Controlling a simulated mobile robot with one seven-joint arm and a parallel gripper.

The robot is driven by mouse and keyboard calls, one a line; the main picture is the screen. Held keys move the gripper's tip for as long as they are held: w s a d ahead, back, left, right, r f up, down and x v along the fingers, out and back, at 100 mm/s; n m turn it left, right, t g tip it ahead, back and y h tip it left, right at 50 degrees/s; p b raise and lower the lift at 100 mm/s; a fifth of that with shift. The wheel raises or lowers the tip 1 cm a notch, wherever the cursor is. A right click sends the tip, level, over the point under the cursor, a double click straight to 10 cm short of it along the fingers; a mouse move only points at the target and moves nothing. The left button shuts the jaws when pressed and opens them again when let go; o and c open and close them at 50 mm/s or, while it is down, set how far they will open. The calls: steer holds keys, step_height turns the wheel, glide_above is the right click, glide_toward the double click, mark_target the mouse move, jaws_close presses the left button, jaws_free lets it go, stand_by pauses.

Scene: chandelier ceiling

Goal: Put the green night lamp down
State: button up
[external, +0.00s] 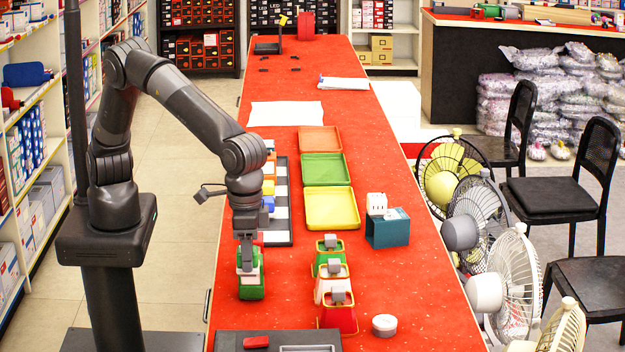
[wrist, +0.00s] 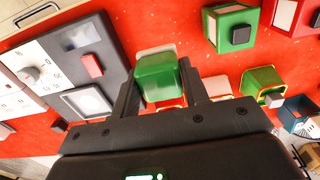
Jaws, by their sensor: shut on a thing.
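The green night lamp (external: 251,284) is at the left side of the red table (external: 400,290), below my gripper (external: 247,262). In the wrist view the lamp (wrist: 158,80) is a green block with a pale part at its top, held between the two dark fingers of my gripper (wrist: 157,88). My gripper is shut on it and points down. The lamp looks upright and close to the table top. I cannot tell whether its bottom touches the table.
A dark panel (external: 230,340) lies at the near edge. Yellow (external: 332,222), green and orange trays lie further back. Bare table lies between the held lamp and the row.

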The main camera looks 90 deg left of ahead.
steer(key=r, duration=0.2)
steer(key=a+r, duration=0.1)
steer(key=r, duration=0.2)
steer(key=shift+w, duration=0.2)
steer(key=s+a, duration=0.3)
steer(key=a, duration=1.2)
steer(key=s+a, duration=0.2)
steer(key=a, duration=1.4)
steer(key=w+a+f, duration=0.2)
steer(key=f, duration=0.2)
steer(key=w+a+f, duration=0.3)
steer(key=f, duration=0.1)
steer(key=w+a+f, duration=0.2)
steer(key=f, duration=0.2)
steer(key=shift+w+a, duration=0.15)
steer(key=shift+a, duration=0.15)
steer(key=shift+w+a+f, duration=0.2)
steer(key=shift+a+f, duration=0.05)
steer(key=shift+f, duration=1.95)
steer(key=shift+f, duration=0.15)
